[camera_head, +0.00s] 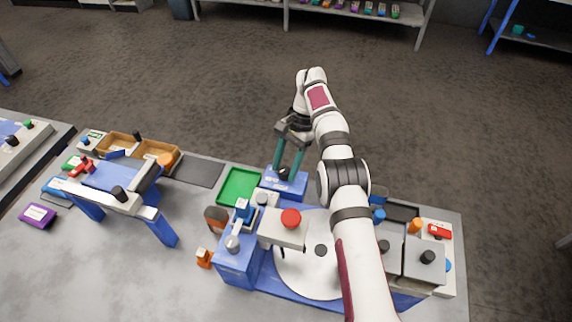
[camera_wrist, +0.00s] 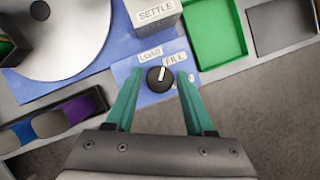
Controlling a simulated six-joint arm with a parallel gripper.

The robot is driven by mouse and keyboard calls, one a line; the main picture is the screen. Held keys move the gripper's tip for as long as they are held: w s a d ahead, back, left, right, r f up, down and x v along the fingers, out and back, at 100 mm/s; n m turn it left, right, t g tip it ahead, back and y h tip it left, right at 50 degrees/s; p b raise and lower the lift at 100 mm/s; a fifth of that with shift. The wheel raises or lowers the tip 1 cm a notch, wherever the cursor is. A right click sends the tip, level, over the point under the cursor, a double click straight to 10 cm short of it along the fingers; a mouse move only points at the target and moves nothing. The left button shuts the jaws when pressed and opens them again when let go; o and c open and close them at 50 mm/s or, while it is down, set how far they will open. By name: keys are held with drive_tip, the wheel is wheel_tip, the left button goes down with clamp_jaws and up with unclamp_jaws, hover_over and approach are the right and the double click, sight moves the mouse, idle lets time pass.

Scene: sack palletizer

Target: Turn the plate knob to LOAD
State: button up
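The plate knob (camera_wrist: 160,79) is a round black dial with a white pointer mark, on a blue panel (camera_wrist: 148,97). Its mark points up and slightly right, between the LOAD label (camera_wrist: 150,54) and the FILL label (camera_wrist: 175,58). My gripper (camera_wrist: 159,74) has its two green fingers apart, one on each side of the knob, with a gap visible on both sides. In the head view my gripper (camera_head: 288,168) reaches down over the blue panel (camera_head: 285,184) at the station's far edge, and the knob (camera_head: 284,173) shows between the fingers.
A grey box marked SETTLE (camera_wrist: 154,12) stands beyond the knob. A large round pale plate (camera_wrist: 60,35) lies to the left in the wrist view, and a green tray (camera_wrist: 215,35) to the right. A red button (camera_head: 291,218) tops a grey block near the plate.

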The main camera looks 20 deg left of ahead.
sight(289, 169)
drive_tip(key=shift+o, duration=1)
drive_tip(key=shift+r, duration=0.25)
drive_tip(key=r, duration=0.2)
drive_tip(key=d+r, duration=0.1)
drive_tip(key=r, duration=0.1)
drive_tip(key=shift+r, duration=0.15)
drive_tip(key=d+r, duration=0.6)
drive_tip(key=d, duration=0.4)
drive_tip(key=shift+s+d+r, duration=0.15)
drive_tip(key=shift+s+d, duration=0.2)
drive_tip(key=shift+d, duration=0.05)
